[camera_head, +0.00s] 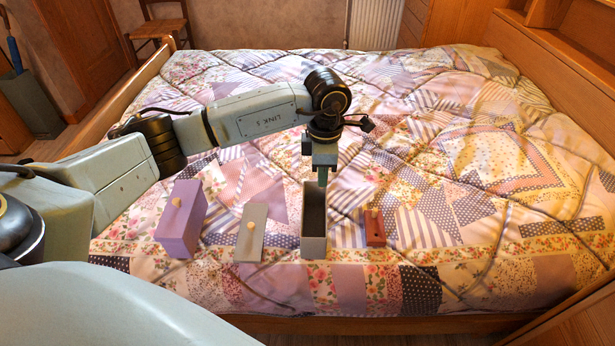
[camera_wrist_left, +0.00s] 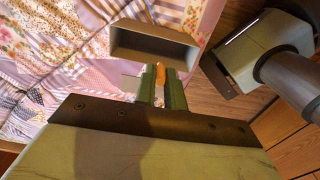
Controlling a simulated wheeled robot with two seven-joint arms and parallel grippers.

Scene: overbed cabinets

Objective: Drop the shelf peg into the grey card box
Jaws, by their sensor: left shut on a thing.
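The grey card box (camera_head: 314,245) stands open on the bed, with its dark inside showing. Its open top also shows in the left wrist view (camera_wrist_left: 155,42), just past the fingertips. My left gripper (camera_head: 322,180) points down over the far part of the box opening. In the left wrist view the gripper (camera_wrist_left: 162,80) is shut on the shelf peg (camera_wrist_left: 160,72), a small orange-brown piece between the green fingers. I cannot make out the peg in the head view.
A grey lid (camera_head: 250,238) with a round knob lies left of the box. A purple box (camera_head: 180,228) with a knob stands further left. A small red-brown box (camera_head: 375,228) with a knob is to the right. The patchwork quilt (camera_head: 470,250) is clear further right.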

